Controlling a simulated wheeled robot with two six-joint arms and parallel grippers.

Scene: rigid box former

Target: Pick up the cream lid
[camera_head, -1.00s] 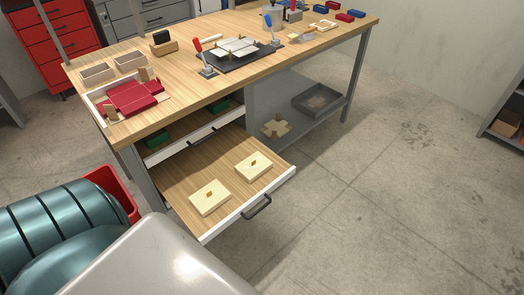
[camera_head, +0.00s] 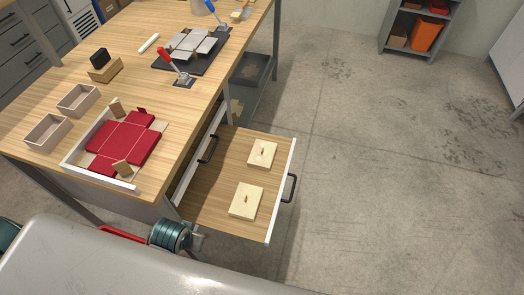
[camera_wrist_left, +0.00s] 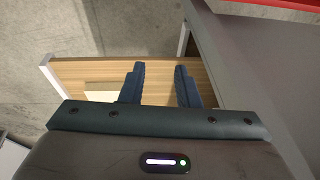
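Two cream lids, each with a small wooden knob, lie flat in the open drawer (camera_head: 215,195). The farther lid (camera_head: 263,153) is near the drawer's front edge, and the nearer lid (camera_head: 246,200) lies closer to me. In the left wrist view one cream lid (camera_wrist_left: 100,97) shows partly, beside and behind the left finger. My left gripper (camera_wrist_left: 160,84) is open, with bare drawer wood showing between its fingers and nothing held. In the head view its fingers cannot be made out. My right gripper is not in view.
The workbench (camera_head: 95,115) stands left of the drawer, with a red box blank in a white-edged tray (camera_head: 70,165) and two small open boxes (camera_head: 78,99). A dark handle (camera_head: 290,188) sticks out from the drawer front.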

